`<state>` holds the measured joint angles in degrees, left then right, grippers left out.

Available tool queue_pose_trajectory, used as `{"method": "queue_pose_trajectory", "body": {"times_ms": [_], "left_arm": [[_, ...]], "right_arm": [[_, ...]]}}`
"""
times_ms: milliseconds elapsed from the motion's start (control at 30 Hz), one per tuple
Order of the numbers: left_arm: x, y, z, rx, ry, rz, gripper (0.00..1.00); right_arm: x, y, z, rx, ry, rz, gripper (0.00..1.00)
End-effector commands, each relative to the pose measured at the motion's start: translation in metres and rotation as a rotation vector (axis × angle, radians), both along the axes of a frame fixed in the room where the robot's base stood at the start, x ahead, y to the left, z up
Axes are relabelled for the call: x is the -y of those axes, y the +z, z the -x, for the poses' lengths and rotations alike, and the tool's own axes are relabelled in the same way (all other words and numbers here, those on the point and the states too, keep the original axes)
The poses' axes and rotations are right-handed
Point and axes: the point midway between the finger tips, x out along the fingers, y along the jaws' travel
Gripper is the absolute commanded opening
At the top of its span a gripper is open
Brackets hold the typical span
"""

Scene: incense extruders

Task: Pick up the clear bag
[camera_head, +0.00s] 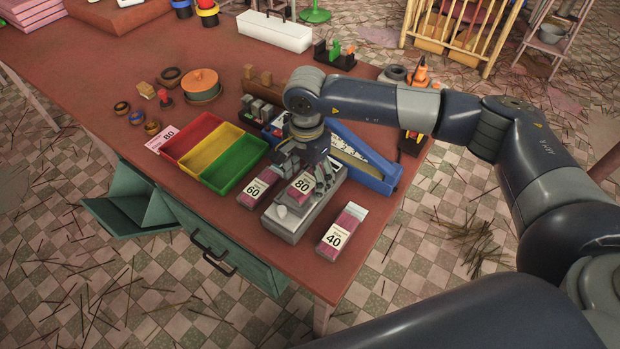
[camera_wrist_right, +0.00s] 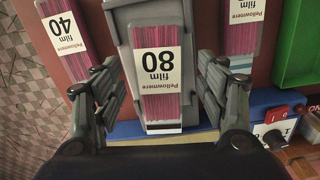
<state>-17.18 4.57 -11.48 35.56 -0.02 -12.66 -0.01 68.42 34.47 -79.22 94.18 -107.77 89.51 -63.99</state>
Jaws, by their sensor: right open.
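A see-through packet of pink sticks labelled 80 and "film" (camera_head: 302,185) lies on a grey scale-like device (camera_head: 287,226). It also shows in the right wrist view (camera_wrist_right: 160,100). Similar packets labelled 60 (camera_head: 258,187) and 40 (camera_head: 341,231) lie on either side, and both also show in the right wrist view. My right gripper (camera_head: 306,174) is open over the device, pointing down. Its fingers are on either side of the 80 packet, with gaps visible in the right wrist view. My left gripper is out of view.
A red, yellow and green tray (camera_head: 213,152) stands left of the packets. A blue-framed tray (camera_head: 362,157) lies close behind my gripper. Rings and a lidded orange pot (camera_head: 201,84) are farther left. The table's front edge is near the 40 packet.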

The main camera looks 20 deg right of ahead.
Motion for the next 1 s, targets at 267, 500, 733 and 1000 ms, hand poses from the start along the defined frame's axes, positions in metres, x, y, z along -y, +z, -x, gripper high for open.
{"method": "queue_pose_trajectory", "body": {"times_ms": [267, 500, 733, 1000], "left_arm": [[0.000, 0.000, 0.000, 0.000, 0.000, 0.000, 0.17], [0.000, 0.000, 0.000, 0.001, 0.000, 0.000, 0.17], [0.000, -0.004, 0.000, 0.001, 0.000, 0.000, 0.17], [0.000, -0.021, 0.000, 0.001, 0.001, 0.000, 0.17]], "right_arm": [[0.000, 0.000, 0.000, 0.000, 0.001, 0.000, 0.18], [0.000, 0.001, 0.000, -0.001, 0.001, -0.001, 0.18], [0.000, 0.010, 0.000, 0.001, 0.001, -0.001, 0.18], [-0.001, 0.060, -0.002, 0.006, 0.001, -0.003, 0.18]]}}
